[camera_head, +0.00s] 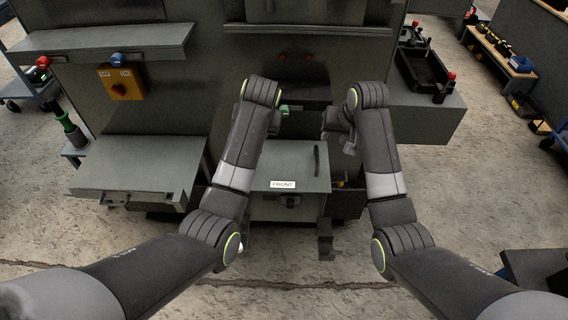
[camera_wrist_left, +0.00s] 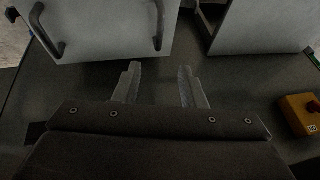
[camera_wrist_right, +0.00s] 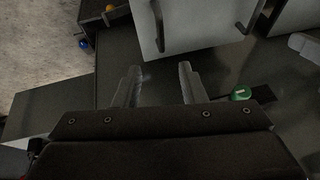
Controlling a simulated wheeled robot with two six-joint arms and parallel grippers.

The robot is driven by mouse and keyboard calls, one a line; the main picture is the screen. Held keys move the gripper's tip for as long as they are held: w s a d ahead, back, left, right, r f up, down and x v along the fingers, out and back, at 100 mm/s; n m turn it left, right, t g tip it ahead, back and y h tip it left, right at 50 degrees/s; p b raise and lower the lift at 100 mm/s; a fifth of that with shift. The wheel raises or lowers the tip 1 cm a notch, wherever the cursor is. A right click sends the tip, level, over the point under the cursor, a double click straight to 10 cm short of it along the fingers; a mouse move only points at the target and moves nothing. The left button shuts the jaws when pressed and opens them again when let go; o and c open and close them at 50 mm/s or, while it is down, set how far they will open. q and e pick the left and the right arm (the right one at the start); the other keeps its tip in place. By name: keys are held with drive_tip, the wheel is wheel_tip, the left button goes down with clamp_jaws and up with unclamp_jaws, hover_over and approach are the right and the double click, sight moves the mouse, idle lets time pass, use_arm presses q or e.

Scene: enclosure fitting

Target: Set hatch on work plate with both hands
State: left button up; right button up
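The hatch (camera_head: 300,158) appears as a light grey panel with dark bar handles. It lies flat on a low stand at the centre, above a FRONT label. One handle (camera_head: 317,160) shows in the head view; my left arm covers part of the panel. Both wrist views show the panel with two handles, in the left wrist view (camera_wrist_left: 105,30) and the right wrist view (camera_wrist_right: 195,22). My left gripper (camera_wrist_left: 159,72) is open and empty, apart from the panel. My right gripper (camera_wrist_right: 158,72) is also open and empty, beside the panel's edge. I cannot tell which surface is the work plate.
A grey bench (camera_head: 135,168) stands to the left, with a yellow switch box (camera_head: 121,83) above it. A grey cabinet rises behind. A right ledge (camera_head: 432,112) holds a black tray (camera_head: 423,70). A green knob (camera_wrist_right: 241,93) lies close to my right gripper. Open floor lies in front.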

sight(318, 155)
idle(0.3)
